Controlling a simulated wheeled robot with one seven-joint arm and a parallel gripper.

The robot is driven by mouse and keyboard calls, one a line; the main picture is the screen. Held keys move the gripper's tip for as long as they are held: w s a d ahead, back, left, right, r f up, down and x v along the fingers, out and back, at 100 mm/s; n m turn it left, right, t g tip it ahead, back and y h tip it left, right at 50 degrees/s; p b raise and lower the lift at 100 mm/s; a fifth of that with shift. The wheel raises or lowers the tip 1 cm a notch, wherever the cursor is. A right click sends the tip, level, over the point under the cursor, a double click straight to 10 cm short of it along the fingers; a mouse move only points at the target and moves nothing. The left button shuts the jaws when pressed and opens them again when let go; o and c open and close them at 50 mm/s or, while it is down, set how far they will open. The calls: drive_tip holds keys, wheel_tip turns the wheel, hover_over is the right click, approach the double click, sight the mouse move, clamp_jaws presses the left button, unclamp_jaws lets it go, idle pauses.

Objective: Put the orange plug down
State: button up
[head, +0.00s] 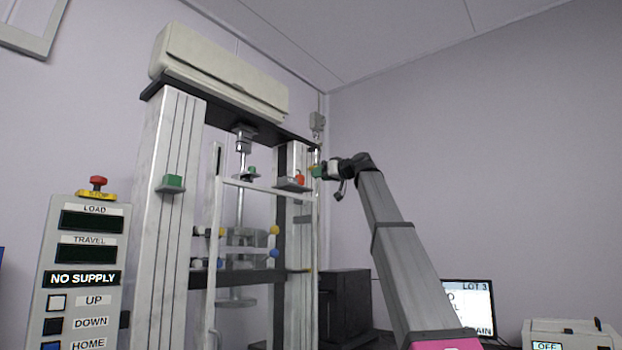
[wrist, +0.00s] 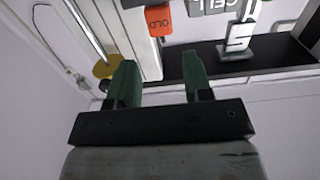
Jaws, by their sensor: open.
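The orange plug (head: 300,178) stands on a small grey ledge (head: 290,186) on the right column of the test frame. In the wrist view an orange block marked "OLD" (wrist: 159,20), which looks like the plug, is at the top, beyond my fingertips. My gripper (head: 318,172) is just right of the plug in the head view. In the wrist view its two green fingers (wrist: 158,70) are wide apart with nothing between them. The plug looks apart from the fingers. Its underside is hard to make out.
A grey block marked "CELL" (wrist: 210,6) and a dark crossbeam (wrist: 265,58) are beyond the fingers. A yellow round part (wrist: 107,67) is close to the left finger. The white guard bar (head: 262,187) crosses the frame's front. The panel (head: 82,278) reads "NO SUPPLY".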

drive_tip(key=v, duration=0.3)
drive_tip(key=shift+s+d, duration=0.15)
drive_tip(key=shift+f, duration=0.1)
